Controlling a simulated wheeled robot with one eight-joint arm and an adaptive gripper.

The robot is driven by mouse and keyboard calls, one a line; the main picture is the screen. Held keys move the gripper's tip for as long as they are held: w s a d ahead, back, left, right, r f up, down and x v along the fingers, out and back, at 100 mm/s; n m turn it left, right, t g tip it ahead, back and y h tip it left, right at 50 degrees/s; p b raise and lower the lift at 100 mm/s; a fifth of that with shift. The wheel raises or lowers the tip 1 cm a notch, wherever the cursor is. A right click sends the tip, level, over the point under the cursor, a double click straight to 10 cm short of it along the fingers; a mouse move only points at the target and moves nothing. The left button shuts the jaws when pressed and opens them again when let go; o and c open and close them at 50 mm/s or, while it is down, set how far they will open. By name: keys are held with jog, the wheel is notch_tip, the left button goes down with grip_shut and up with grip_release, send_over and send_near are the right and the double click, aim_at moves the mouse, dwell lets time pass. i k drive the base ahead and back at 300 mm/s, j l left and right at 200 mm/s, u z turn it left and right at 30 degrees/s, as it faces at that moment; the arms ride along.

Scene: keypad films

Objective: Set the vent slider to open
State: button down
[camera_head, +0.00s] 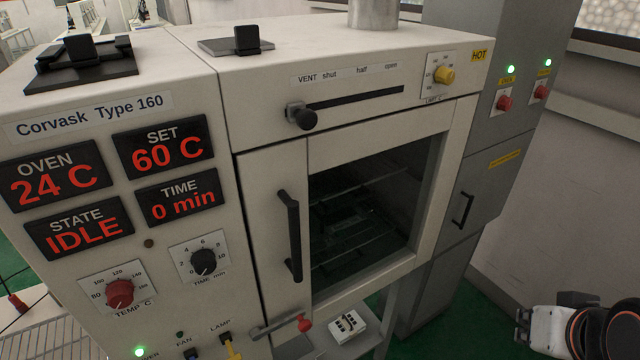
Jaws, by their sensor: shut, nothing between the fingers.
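The vent slider is a black knob (304,118) on a grey block at the left end of a dark horizontal slot (355,97). The slot is on the upper front of the white oven (270,75). The label (345,74) above reads VENT, shut, half, open from left to right. The knob is at the left end, nearest the shut side, and apart from the open mark at the right. Part of my arm (572,330) shows at the bottom right, far from the knob.
The oven door has a black vertical handle (291,235) below the slot. A yellow dial (443,75) sits right of the slot. Displays (165,147) and knobs fill the left panel. A grey cabinet (480,150) stands to the right. The space before the slot looks clear.

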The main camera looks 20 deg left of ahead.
aim_at(306, 119)
jog(key=k+u, duration=0.15)
jog(key=u, duration=0.25)
jog(key=k+u, duration=0.15)
jog(key=u, duration=0.2)
jog(key=k+u, duration=0.1)
jog(key=u, duration=0.3)
